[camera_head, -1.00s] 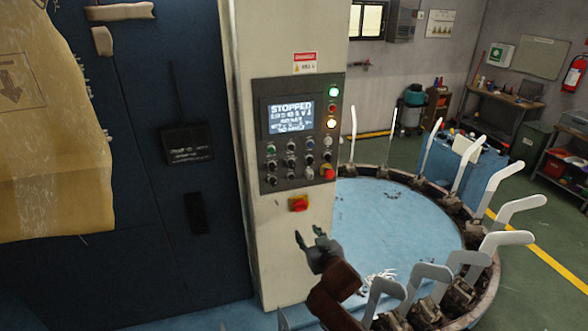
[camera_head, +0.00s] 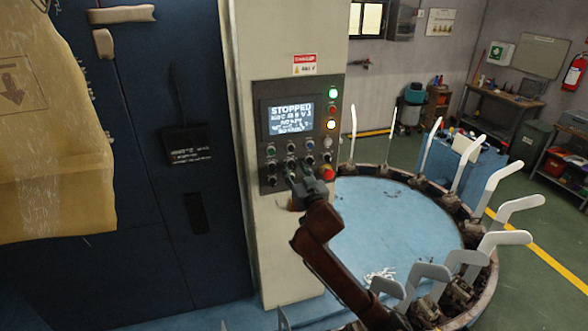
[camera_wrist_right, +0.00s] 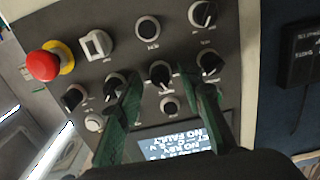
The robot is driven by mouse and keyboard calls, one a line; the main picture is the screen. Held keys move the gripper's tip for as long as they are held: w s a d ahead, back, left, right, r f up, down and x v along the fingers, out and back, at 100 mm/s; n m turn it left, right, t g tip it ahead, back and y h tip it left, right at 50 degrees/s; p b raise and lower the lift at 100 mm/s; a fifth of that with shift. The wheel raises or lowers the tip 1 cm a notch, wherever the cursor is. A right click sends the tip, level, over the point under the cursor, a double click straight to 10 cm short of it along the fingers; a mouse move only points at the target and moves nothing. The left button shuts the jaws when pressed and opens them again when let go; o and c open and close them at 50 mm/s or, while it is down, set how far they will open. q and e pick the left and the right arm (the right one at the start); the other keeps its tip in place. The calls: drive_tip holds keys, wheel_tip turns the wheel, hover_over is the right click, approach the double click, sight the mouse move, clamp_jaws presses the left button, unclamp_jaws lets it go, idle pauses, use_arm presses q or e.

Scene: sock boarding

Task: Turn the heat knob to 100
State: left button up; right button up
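The control panel (camera_head: 263,160) stands on a pale column, with a lit screen (camera_head: 290,116) reading STOPPED and rows of knobs and buttons below it. My right gripper (camera_head: 302,172) is at the lower knob rows. In the right wrist view the panel looks upside down, and the two green fingers of my right gripper (camera_wrist_right: 159,80) are open. A black knob (camera_wrist_right: 160,75) shows between the fingertips; I cannot tell whether they touch it. Other black knobs (camera_wrist_right: 115,84) (camera_wrist_right: 211,64) sit on either side. Labels are too small to read, so I cannot tell which knob is heat.
A red emergency button (camera_wrist_right: 42,65) is near the knobs. A blue round table (camera_head: 400,225) ringed by upright white sock boards (camera_head: 512,206) stands right of the column.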

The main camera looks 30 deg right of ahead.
drive_tip(key=shift+w, duration=0.1)
drive_tip(key=shift+c, duration=0.7)
clamp_jaws()
drive_tip(key=n+p, duration=0.3)
drive_tip(key=shift+r+n, duration=0.1)
drive_tip(key=shift+n, duration=0.3)
drive_tip(key=n+p, duration=0.3)
drive_tip(key=n, duration=0.1)
drive_tip(key=shift+d, duration=0.1)
idle(0.3)
drive_tip(key=shift+o, duration=0.7)
unclamp_jaws()
